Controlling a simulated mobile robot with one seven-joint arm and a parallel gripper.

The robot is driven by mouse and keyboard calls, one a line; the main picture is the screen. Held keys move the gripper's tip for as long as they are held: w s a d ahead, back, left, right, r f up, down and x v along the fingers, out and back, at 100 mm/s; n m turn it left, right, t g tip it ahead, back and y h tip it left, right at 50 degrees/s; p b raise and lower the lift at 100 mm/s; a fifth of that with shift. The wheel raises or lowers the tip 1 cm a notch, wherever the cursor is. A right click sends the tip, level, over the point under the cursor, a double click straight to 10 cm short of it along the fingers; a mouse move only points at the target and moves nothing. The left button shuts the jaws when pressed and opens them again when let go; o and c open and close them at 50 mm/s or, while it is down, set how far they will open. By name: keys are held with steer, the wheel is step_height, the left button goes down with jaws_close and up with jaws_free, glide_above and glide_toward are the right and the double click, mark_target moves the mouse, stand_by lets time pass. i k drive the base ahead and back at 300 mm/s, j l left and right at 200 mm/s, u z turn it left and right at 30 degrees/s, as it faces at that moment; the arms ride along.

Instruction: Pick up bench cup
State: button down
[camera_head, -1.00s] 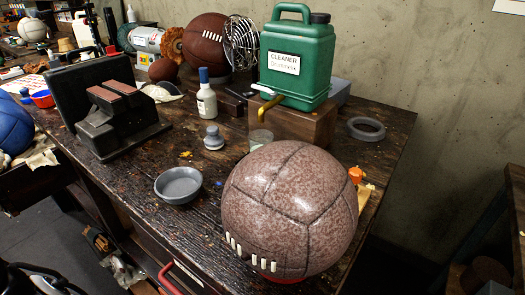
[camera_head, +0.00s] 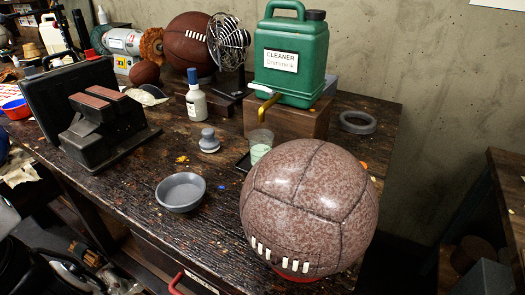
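A small clear cup (camera_head: 261,140) with pale green contents stands upright on the workbench (camera_head: 120,190), below the tap of the green cleaner jug (camera_head: 290,80). The large brown leather ball (camera_head: 310,205) is in front of it and to its right, close to its lower edge in the picture. A shallow grey bowl (camera_head: 180,192) sits nearer the bench's front edge, left of the ball. I cannot tell for sure which vessel the bench cup is; the clear cup fits best. My gripper is not in view.
A small grey stoppered bottle (camera_head: 209,141) and a white bottle with a blue cap (camera_head: 195,100) stand left of the cup. A wooden block (camera_head: 290,120) carries the jug. A grey ring (camera_head: 358,122) lies at right.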

mark_target(260, 141)
steer(key=k+j, duration=0.15)
steer(key=j, duration=0.2)
steer(key=k+j+u, duration=0.1)
steer(key=j, duration=0.3)
steer(key=k+j, duration=0.2)
steer(key=j, duration=0.15)
steer(key=k+j, duration=0.15)
steer(key=j, duration=0.25)
steer(key=u, duration=0.05)
